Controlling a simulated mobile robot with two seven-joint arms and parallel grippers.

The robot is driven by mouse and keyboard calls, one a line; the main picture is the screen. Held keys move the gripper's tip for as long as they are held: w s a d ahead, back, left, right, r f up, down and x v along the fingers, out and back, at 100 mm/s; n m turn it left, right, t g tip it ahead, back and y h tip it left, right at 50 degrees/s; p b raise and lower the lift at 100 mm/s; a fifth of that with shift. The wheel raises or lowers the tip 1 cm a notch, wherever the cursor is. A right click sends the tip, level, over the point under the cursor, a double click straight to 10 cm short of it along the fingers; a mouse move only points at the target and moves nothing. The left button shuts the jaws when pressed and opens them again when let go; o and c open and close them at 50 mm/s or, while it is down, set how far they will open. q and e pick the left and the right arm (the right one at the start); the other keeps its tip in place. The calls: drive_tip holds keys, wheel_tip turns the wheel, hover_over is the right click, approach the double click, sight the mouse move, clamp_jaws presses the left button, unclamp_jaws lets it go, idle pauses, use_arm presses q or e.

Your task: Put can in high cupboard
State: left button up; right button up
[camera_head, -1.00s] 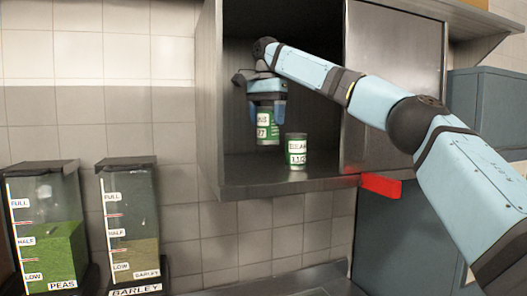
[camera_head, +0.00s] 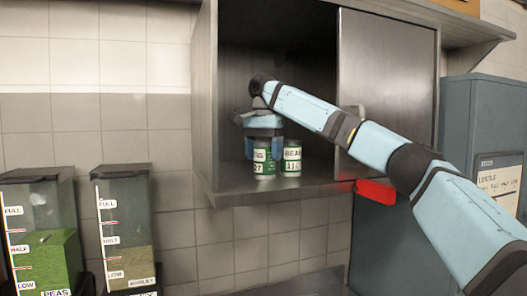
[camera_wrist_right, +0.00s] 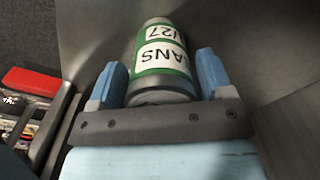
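My right gripper (camera_head: 264,148) is inside the open cupboard (camera_head: 205,100), pointing down. It is shut on a green can with a white label (camera_head: 264,166), with a finger on either side. The can is upright and low, at or just above the cupboard floor; contact is not clear. In the right wrist view the can (camera_wrist_right: 161,60), labelled BEANS, sits between the two blue fingers. A second green can (camera_head: 292,159) stands upright close to its right; any gap is too small to tell. My left gripper is not in view.
A metal cupboard door (camera_head: 385,80) closes the right part, beside my forearm. The peas dispenser (camera_head: 40,240) and barley dispenser (camera_head: 126,230) stand at left. The cupboard floor is free left of the cans.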

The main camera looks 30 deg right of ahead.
drive_tip(key=shift+o, duration=1)
wheel_tip(320, 180, up, 10)
drive_tip(key=shift+a+r, duration=0.1)
drive_tip(key=shift+r, duration=1)
